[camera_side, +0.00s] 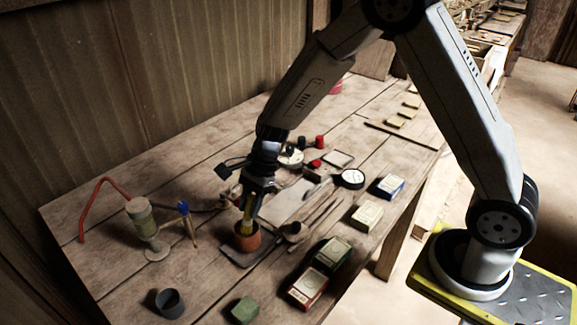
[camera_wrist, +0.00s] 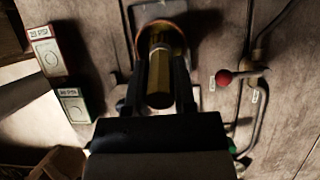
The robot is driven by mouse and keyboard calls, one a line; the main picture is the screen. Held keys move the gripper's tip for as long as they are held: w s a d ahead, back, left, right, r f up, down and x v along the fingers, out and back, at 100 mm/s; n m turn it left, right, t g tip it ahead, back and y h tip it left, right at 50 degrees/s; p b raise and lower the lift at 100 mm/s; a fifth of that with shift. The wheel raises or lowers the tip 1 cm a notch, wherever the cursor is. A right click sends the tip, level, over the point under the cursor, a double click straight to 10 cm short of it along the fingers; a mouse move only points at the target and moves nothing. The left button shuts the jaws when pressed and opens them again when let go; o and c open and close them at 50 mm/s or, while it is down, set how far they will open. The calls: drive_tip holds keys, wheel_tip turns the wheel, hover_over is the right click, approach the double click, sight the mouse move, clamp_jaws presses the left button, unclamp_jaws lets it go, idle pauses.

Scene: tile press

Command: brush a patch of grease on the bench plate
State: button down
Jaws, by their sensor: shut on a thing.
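A brush-like tool with a yellow handle (camera_side: 247,218) stands nearly upright in a terracotta pot (camera_side: 247,242). The handle also shows in the wrist view (camera_wrist: 159,75), between the two fingers. My gripper (camera_side: 250,203) is shut on this handle, just above the pot's rim. The tool's lower end is hidden inside the pot. The pot stands on a small dark grey plate (camera_side: 233,255). A flat pale plate (camera_side: 285,203) lies on the bench behind and right of the pot. I cannot make out a grease patch on either plate.
Red (camera_side: 307,288) and green (camera_side: 333,254) boxes stand right of the pot, with a green block (camera_side: 245,310) in front. A lamp-like stand (camera_side: 143,222) and a dark cup (camera_side: 170,303) are to the left. Slim tools lie beside the pale plate.

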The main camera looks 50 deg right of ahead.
drive_tip(key=shift+r, duration=0.1)
drive_tip(key=shift+r, duration=3.4)
drive_tip(key=s+d+f+n+g+h, duration=0.1)
drive_tip(key=d+f+n+g+h, duration=0.1)
drive_tip(key=d+n, duration=0.3)
drive_tip(key=s+d+f+n+g+h, duration=0.2)
drive_tip(key=d+n, duration=0.3)
drive_tip(key=n, duration=0.8)
drive_tip(key=shift+f+g+h, duration=0.2)
drive_tip(key=shift+g+h, duration=0.5)
drive_tip(key=w+a+r+t, duration=0.2)
drive_tip(key=w+r+t, duration=0.2)
drive_tip(key=r, duration=0.1)
drive_tip(key=shift+a, duration=0.35)
